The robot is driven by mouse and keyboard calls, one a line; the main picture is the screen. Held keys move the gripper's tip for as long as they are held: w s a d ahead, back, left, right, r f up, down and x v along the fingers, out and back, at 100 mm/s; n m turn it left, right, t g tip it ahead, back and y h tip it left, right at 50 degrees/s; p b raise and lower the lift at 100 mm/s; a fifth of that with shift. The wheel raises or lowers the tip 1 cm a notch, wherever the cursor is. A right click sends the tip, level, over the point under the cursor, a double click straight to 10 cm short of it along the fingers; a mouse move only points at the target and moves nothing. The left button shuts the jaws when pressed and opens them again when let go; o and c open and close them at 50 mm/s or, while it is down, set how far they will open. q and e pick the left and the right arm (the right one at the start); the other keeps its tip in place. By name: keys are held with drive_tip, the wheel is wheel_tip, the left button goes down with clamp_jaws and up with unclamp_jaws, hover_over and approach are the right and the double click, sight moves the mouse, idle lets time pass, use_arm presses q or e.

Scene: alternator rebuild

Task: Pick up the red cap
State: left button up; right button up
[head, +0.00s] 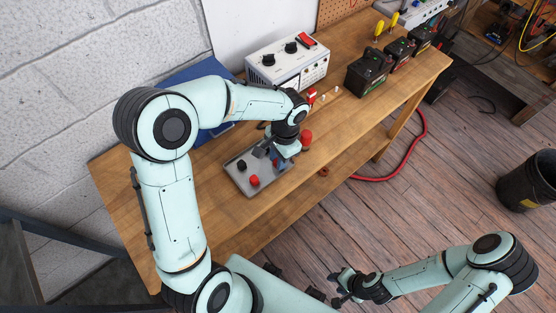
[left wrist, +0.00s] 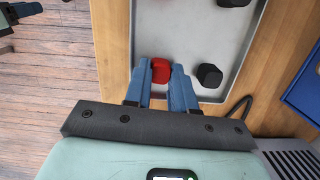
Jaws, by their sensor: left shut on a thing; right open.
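A grey tray (head: 262,187) lies on the wooden workbench under my left gripper (head: 273,157). In the left wrist view, the blue fingers of my left gripper (left wrist: 160,82) are shut on a red cap (left wrist: 160,70), at the edge of the tray (left wrist: 190,40). I cannot tell whether the cap is clear of the tray floor. Another red cap (head: 254,181) sits in the tray, with a black cap (head: 241,164) beside it. A second black cap (left wrist: 210,75) is right of the held cap in the wrist view. My right gripper (head: 338,288) is open and empty, away from the bench.
A white power supply (head: 288,63) and black batteries (head: 369,72) stand along the back of the workbench (head: 330,122). A blue object (head: 205,73) is partly behind my left arm. A red hose (head: 412,150) and a black bin (head: 528,180) are on the right.

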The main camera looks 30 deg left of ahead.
use_arm(q)
drive_tip(key=shift+r, duration=0.15)
wheel_tip(320, 180, up, 20)
drive_tip(key=p, duration=0.2)
use_arm(e)
drive_tip(key=w+r, duration=0.3)
drive_tip(key=shift+r, duration=0.1)
use_arm(q)
drive_tip(key=shift+f, duration=0.2)
